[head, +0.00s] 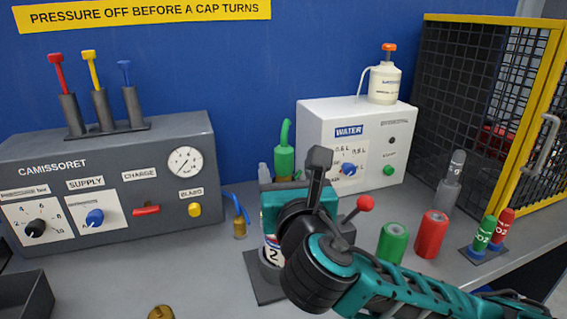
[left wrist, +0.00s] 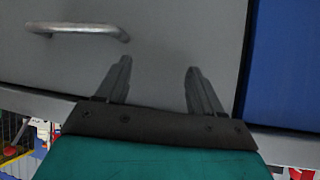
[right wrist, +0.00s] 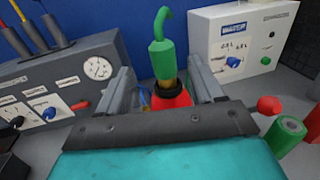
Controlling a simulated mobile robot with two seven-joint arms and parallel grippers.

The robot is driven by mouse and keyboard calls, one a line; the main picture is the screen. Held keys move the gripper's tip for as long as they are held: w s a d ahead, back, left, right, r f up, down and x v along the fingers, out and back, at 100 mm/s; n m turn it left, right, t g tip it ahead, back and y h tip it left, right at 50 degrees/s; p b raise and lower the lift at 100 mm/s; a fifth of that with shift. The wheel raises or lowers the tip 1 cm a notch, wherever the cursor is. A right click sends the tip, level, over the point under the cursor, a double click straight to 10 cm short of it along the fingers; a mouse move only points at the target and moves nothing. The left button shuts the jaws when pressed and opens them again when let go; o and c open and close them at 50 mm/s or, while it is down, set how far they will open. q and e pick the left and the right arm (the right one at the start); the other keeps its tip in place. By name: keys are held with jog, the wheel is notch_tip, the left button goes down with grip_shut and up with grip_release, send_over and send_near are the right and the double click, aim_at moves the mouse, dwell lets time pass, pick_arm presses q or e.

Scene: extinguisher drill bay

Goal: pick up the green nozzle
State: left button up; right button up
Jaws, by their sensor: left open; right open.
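The green nozzle (head: 285,155) has a hooked top and stands upright behind my right gripper (head: 304,178) in the head view. In the right wrist view the nozzle (right wrist: 162,58) shows between the open fingers of my right gripper (right wrist: 164,85), beyond them, with a brass piece below it. Under that is a red body with a black collar (right wrist: 171,92). I cannot tell whether a finger touches anything. My left gripper (left wrist: 156,75) is open and empty in the left wrist view, in front of a grey panel with a metal handle (left wrist: 78,29).
The grey charging console (head: 105,185) stands at the left and the white water box (head: 318,130) behind at the right. A yellow-framed mesh cage (head: 470,100) closes the right side.

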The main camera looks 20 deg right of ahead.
aim_at(282, 153)
jog(key=w, duration=0.2)
jog(key=w+d, duration=0.1)
jog(key=w, duration=0.5)
jog(key=shift+w+d+f, duration=0.15)
jog(key=shift+w+d, duration=0.1)
jog(key=shift+d, duration=0.05)
jog(key=shift+c, duration=0.4)
jog(key=c, duration=1)
